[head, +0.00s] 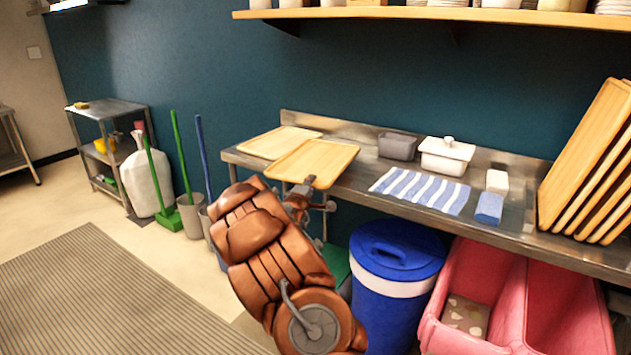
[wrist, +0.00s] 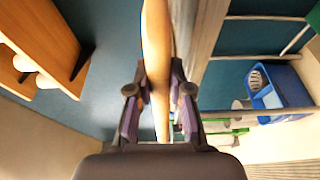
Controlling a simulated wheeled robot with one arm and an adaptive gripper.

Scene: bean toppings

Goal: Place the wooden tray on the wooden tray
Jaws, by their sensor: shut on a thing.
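My gripper (head: 303,190) is shut on the near edge of a light wooden tray (head: 313,162). The held tray is roughly level and extends over the front part of the steel counter. In the wrist view the tray (wrist: 155,45) shows edge-on between the two fingers of my gripper (wrist: 158,95). The other wooden tray (head: 272,141) lies flat on the counter behind and to the left. The held tray covers part of its near right side in the head view. I cannot tell whether the two trays touch.
Right of the trays on the counter (head: 352,196) are a grey container (head: 397,146), a white lidded container (head: 447,156) and a striped cloth (head: 420,190). Several wooden trays (head: 590,165) lean at the far right. A shelf (head: 420,13) hangs above. A blue bin (head: 395,270) stands below.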

